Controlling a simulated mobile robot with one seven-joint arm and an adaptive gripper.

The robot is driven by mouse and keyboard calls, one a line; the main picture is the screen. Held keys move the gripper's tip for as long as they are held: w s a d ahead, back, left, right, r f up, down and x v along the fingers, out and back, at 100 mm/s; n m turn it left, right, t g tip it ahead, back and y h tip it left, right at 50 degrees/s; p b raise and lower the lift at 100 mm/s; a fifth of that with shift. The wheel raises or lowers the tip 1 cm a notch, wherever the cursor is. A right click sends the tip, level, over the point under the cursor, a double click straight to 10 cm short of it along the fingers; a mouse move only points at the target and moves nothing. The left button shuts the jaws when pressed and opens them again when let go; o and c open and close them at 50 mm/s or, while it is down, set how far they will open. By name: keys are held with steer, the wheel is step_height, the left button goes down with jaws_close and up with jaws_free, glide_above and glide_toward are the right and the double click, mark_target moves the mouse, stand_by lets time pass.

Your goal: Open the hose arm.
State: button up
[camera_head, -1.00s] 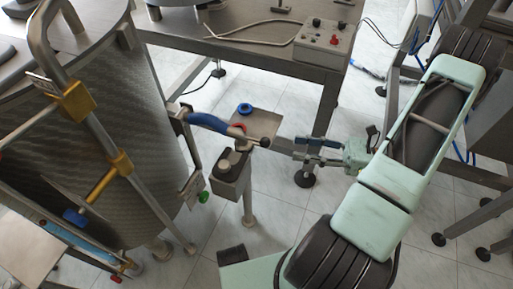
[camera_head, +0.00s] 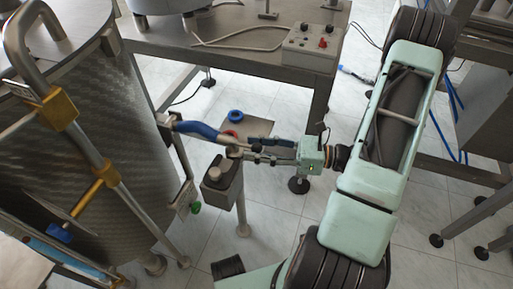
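The hose arm appears to be the bar with a blue sleeve (camera_head: 197,129) at the right side of the big steel tank in the head view. It runs from a bracket on the tank to a red ring and a metal end. My gripper (camera_head: 240,151) comes in from the right, level with that metal end. Its two fingers are apart, and their tips overlap the end of the bar in the picture. Whether they touch it I cannot tell. The knob at the bar's end is largely hidden by the fingers.
The steel tank (camera_head: 95,140) with brass-fitted pipes fills the left. A post with a grey box (camera_head: 222,180) and a small tray with a blue ring (camera_head: 236,114) stands close below my gripper. A steel table (camera_head: 225,48) with a control box (camera_head: 312,46) is behind.

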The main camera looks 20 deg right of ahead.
jaws_close()
steer(key=shift+r, duration=0.15)
